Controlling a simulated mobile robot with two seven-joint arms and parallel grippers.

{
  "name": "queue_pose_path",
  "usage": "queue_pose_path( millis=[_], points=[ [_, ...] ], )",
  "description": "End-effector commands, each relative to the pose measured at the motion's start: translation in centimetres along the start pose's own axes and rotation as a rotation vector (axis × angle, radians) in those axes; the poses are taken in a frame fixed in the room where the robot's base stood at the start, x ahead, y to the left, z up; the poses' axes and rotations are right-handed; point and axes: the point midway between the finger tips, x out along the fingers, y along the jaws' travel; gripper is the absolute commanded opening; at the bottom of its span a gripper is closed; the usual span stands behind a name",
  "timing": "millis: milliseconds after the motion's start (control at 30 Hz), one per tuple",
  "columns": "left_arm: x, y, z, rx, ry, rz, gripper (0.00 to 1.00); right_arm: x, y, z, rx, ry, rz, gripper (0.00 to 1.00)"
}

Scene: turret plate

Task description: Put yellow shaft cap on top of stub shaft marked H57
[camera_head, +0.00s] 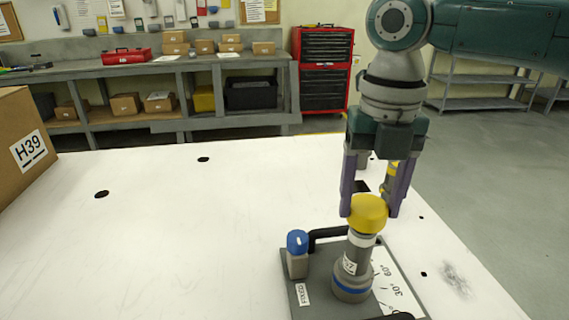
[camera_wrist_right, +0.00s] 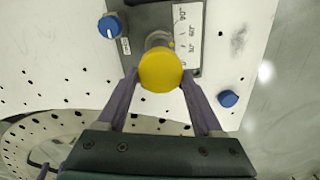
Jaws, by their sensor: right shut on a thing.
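The yellow shaft cap (camera_head: 367,212) is between the purple fingers of my right gripper (camera_head: 370,208), which is shut on it. The cap sits directly above the upright grey stub shaft (camera_head: 352,270) in the head view; whether it touches the shaft top I cannot tell. The shaft has a white band near its top, a blue ring near its base and a tilted label I cannot read fully. In the right wrist view the cap (camera_wrist_right: 160,70) hides part of the shaft (camera_wrist_right: 158,40).
The shaft stands on a grey plate (camera_head: 302,312) with an angle scale (camera_head: 391,285) and a blue-topped post (camera_head: 297,250). A second blue knob (camera_wrist_right: 228,98) shows in the wrist view. A box marked H39 (camera_head: 25,145) stands at left. The white table (camera_head: 200,230) is mostly clear.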

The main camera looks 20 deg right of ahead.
Motion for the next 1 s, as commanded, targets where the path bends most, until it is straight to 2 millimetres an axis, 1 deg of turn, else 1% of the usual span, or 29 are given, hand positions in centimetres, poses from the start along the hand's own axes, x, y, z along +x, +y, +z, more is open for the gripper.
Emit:
queue_pose_path(
  millis=[33,500,667,1000],
  points=[
    [0.4,0.0,0.1,0.002,0.0,-0.002,0.7,0.5,0.0,0.0,0.0,0.0,0.0,0.15],
    [1.5,-0.1,0.5,0.005,0.0,-0.005,0.7,2.9,0.0,0.0,0.001,0.001,0.0,0.15],
    [1.6,-0.1,0.5,0.004,0.0,-0.005,0.7,3.3,0.1,0.0,0.001,0.0,0.001,0.15],
    [1.6,0.1,0.5,-0.002,0.002,0.001,0.7,3.3,0.1,0.0,0.0,0.0,0.001,0.15]
  ],
)
